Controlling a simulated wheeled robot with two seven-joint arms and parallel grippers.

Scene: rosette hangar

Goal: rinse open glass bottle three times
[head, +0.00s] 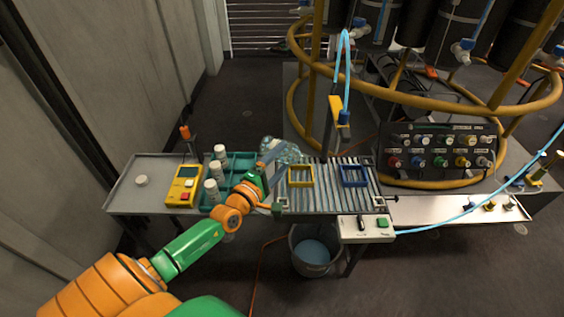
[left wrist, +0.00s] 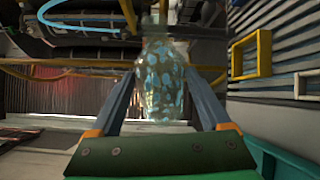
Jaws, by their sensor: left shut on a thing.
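A clear glass bottle (head: 281,152) with pale blue-green patches is held in my left gripper (head: 270,153), near the back edge of the slatted rack. In the left wrist view the bottle (left wrist: 162,82) stands between the two grey fingers (left wrist: 162,75), which are shut on it. In the head view the bottle looks tilted. I cannot tell whether its mouth is open or whether there is liquid inside. A light blue hose (head: 346,75) hangs down to a yellow block (head: 343,118) on a post behind the rack. My right gripper is not in view.
The slatted rack (head: 330,202) carries a yellow frame (head: 301,166) and a blue frame (head: 354,167). A teal tray (head: 240,157) holds several white-capped bottles, beside a yellow meter (head: 182,184). A bucket (head: 314,240) with bluish contents stands below. A control panel (head: 438,152) stands right.

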